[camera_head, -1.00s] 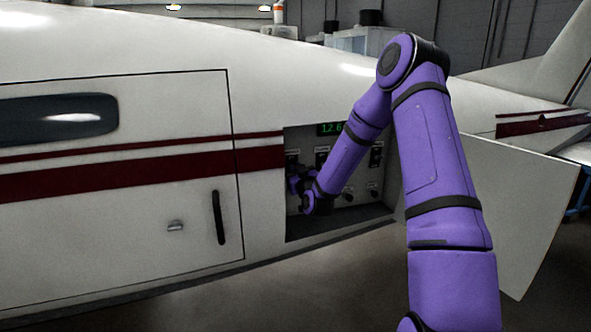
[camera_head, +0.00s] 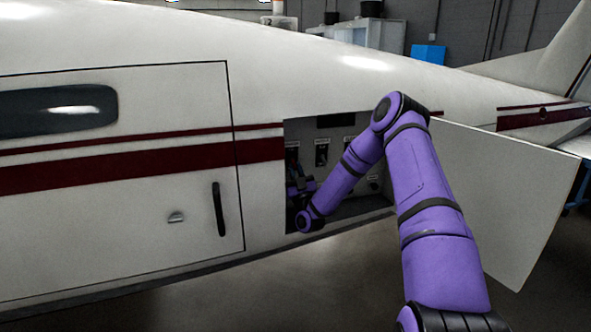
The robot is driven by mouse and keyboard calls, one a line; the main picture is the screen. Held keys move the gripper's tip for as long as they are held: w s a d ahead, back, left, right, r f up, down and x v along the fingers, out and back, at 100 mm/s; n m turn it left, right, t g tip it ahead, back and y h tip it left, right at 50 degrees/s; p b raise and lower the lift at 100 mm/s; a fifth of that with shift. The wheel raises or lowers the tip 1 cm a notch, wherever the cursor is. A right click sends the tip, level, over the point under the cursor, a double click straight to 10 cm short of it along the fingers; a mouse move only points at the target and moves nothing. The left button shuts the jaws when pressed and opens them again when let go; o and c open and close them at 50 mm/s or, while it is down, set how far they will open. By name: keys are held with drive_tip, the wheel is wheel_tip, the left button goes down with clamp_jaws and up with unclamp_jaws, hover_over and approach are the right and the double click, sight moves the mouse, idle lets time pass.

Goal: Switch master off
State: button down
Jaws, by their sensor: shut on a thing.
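The open bay in the white fuselage holds a grey control panel (camera_head: 345,150) with several switches and small labels. The display (camera_head: 329,121) at the top of the panel is dark. My gripper (camera_head: 294,191) is inside the bay at the panel's lower left, small and dark in the view. It is shut on what seems to be the master switch, which the jaws and wrist hide. A black switch (camera_head: 322,154) shows to the right of my gripper. My purple arm crosses the right part of the panel and covers some controls.
The white hatch panel (camera_head: 510,190) stands open to the right of the bay, close to my arm. A closed door with a black handle (camera_head: 218,209) is at the left. The floor (camera_head: 270,300) in front is clear.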

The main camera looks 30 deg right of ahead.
sight(296, 169)
drive_tip(key=shift+f+t, duration=0.1)
drive_tip(key=shift+t, duration=0.2)
idle(0.4)
drive_tip(key=c, duration=1.1)
unclamp_jaws()
drive_tip(key=shift+w, duration=0.1)
drive_tip(key=shift+s+f, duration=0.35)
drive_tip(key=shift+f, duration=0.05)
drive_tip(key=shift+v, duration=1.15)
drive_tip(key=s, duration=0.4)
drive_tip(key=s+a, duration=0.1)
drive_tip(key=s, duration=0.2)
drive_tip(key=s+a, duration=0.1)
drive_tip(key=s, duration=0.3)
drive_tip(key=shift+s+r, duration=0.15)
drive_tip(key=shift+s, duration=0.2)
